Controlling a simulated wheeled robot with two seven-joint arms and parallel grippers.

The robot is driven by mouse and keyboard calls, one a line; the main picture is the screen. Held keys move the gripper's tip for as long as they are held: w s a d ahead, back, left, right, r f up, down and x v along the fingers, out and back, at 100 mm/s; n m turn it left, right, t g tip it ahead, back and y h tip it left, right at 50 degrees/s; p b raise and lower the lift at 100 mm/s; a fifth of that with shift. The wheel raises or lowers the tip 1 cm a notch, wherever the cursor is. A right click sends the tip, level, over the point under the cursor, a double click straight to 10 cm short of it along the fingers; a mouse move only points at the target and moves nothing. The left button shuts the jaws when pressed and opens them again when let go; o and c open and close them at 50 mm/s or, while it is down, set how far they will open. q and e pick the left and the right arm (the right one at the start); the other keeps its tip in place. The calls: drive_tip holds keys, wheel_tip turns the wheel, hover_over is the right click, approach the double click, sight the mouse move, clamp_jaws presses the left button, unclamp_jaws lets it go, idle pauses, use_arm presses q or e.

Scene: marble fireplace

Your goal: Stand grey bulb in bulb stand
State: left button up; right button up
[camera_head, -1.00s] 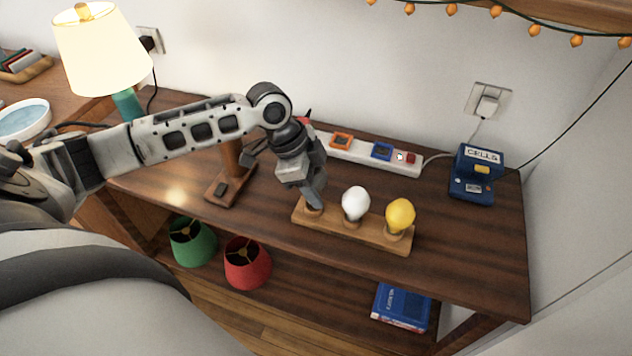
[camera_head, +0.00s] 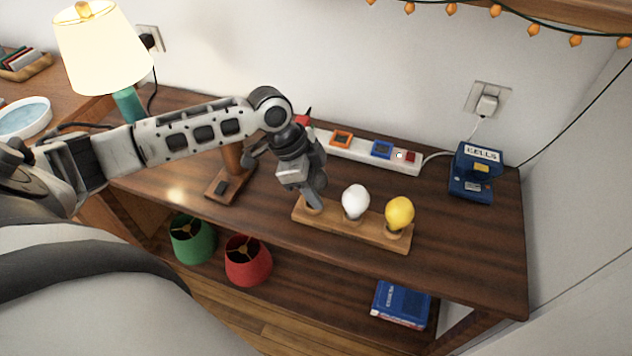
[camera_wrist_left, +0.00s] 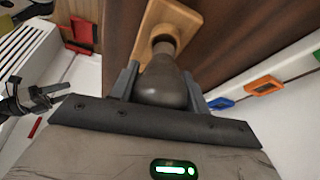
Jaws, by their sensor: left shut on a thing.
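The grey bulb (camera_wrist_left: 163,80) shows in the left wrist view between the two fingers of my left gripper (camera_wrist_left: 165,88), which is shut on it. Its lower end is at the end socket of the wooden bulb stand (camera_wrist_left: 178,22); I cannot tell how deep it sits. In the head view my left gripper (camera_head: 310,200) is over the left end of the bulb stand (camera_head: 352,230) and hides the grey bulb. A white bulb (camera_head: 355,201) stands in the middle of the stand and a yellow bulb (camera_head: 399,213) at its right end.
A wooden lamp base (camera_head: 229,183) stands left of the gripper. A white power strip (camera_head: 365,155) lies behind the stand, and a blue box (camera_head: 476,172) stands to the right. The tabletop (camera_head: 470,240) right of the stand is clear.

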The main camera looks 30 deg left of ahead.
use_arm(q)
drive_tip(key=shift+f, duration=1.1)
use_arm(e)
drive_tip(key=shift+f, duration=0.3)
use_arm(q)
drive_tip(key=o, duration=1.1)
drive_tip(key=shift+c, duration=0.2)
drive_tip(key=shift+a+r, duration=0.25)
drive_tip(key=shift+r, duration=0.2)
drive_tip(key=v, duration=1.4)
drive_tip(key=shift+s+r+b, duration=0.15)
drive_tip(key=shift+r+b, duration=0.25)
drive_tip(key=shift+b, duration=0.05)
use_arm(e)
drive_tip(key=shift+s+d+f, duration=0.1)
drive_tip(key=shift+f, duration=0.6)
use_arm(q)
drive_tip(key=shift+s, duration=0.1)
